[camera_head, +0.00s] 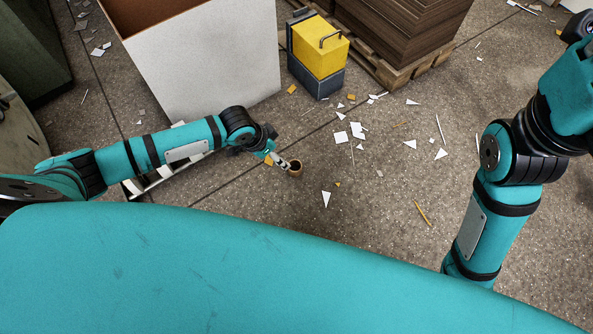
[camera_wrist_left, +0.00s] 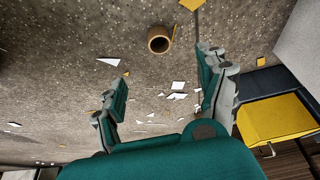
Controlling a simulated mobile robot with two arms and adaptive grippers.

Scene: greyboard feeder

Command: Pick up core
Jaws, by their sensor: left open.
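The core (camera_head: 295,168) is a short brown hollow tube on the grey speckled floor, near the middle of the head view. In the left wrist view the core (camera_wrist_left: 160,39) shows its open end, beyond the fingers. My left gripper (camera_head: 281,161) is right beside the core at its left in the head view; I cannot tell there whether they touch. In the left wrist view the fingers of my left gripper (camera_wrist_left: 160,90) are apart with nothing between them. My right arm stands at the right of the head view, and its gripper is out of the picture.
A large white-sided box (camera_head: 215,65) stands behind my left arm. A yellow and grey container (camera_head: 318,58) and a pallet (camera_head: 405,72) with stacked brown sheets (camera_head: 400,30) stand at the back. White paper scraps (camera_head: 341,137) and yellow bits (camera_head: 423,213) litter the otherwise open floor.

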